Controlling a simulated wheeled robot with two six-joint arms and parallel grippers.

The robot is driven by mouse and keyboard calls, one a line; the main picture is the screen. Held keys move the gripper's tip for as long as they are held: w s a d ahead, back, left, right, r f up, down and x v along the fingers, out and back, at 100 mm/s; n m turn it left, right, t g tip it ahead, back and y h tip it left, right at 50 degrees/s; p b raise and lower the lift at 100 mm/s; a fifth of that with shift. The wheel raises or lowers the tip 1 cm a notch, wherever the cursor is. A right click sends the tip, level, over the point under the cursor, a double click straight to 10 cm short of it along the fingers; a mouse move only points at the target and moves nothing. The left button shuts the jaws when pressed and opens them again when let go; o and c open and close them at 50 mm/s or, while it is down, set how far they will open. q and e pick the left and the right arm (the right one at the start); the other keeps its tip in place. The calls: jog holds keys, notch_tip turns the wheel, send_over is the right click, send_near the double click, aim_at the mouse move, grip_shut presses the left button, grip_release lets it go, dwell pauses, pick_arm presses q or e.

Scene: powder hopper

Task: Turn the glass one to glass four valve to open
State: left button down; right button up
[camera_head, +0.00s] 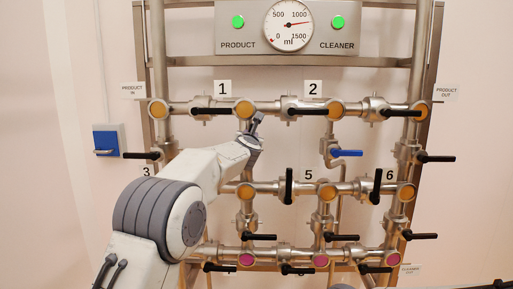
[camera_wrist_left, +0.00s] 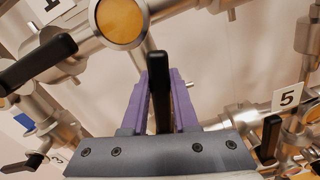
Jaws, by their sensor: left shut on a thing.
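My left gripper (camera_head: 256,122) is at the upper middle of the pipe frame, just below the yellow round glass (camera_head: 244,109) beside label 1 (camera_head: 222,87). In the left wrist view, its purple fingers (camera_wrist_left: 161,98) are shut around a black valve handle (camera_wrist_left: 161,75). The same glass (camera_wrist_left: 121,22) shows above the fingers there. A lower yellow glass (camera_head: 244,190) sits on the middle pipe row, below the gripper; no label 4 is visible, and my arm covers that area. The arm hides most of the held handle in the head view, so its angle there is unclear. My right gripper is not in view.
Other black handles are close by: one on the upper pipe (camera_head: 212,111) and an upright one (camera_head: 289,186) on the middle row. A blue handle (camera_head: 347,153) is to the right. A gauge (camera_head: 289,25) with two green lights is at the top.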

pick_arm(q)
jog(key=a+n+b, duration=0.1)
jog(key=n, duration=0.1)
jog(key=a+n+b, duration=0.1)
jog(key=a+n, duration=0.1)
jog(key=shift+r, duration=0.1)
jog(key=shift+a+n, duration=0.35)
jog(key=shift+n, duration=0.15)
jog(key=c, duration=0.9)
grip_release()
jog(key=shift+o, duration=1.1)
jog(key=shift+a, duration=0.3)
jog(key=shift+d, duration=0.3)
jog(key=shift+d, duration=0.1)
